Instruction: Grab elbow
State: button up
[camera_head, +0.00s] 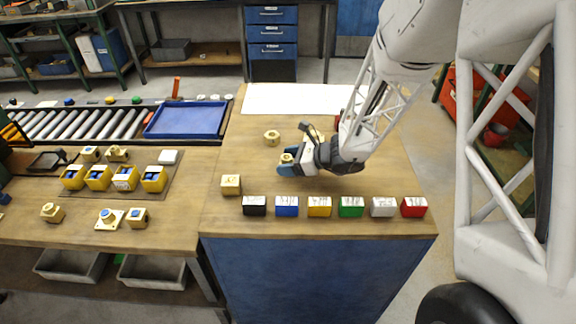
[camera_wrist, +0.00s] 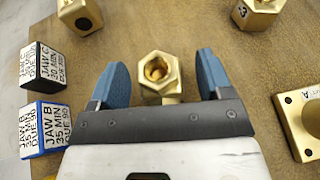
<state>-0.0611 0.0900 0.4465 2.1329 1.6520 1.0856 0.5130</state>
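A brass fitting with a hexagonal mouth, seemingly the elbow (camera_wrist: 158,72), sits between my fingertips in the wrist view. A short brass part extends from it toward the gripper body. My gripper (camera_wrist: 164,82) is open, with one blue finger on each side and visible gaps to the fitting. In the head view my gripper (camera_head: 286,164) is low over the middle of the right wooden table, and the elbow (camera_head: 286,158) shows partly between the fingers. The gripper body hides part of the table.
Brass pieces lie nearby: a block (camera_head: 231,184), a round fitting (camera_head: 272,137) and a plate (camera_wrist: 303,125). A row of coloured labelled jaw blocks (camera_head: 319,206) lines the table's front. A blue tray (camera_head: 187,120) stands left. White paper (camera_head: 295,98) covers the back.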

aim_at(288, 157)
grip_shut()
jog(key=shift+r, duration=0.2)
jog(key=shift+r, duration=4.85)
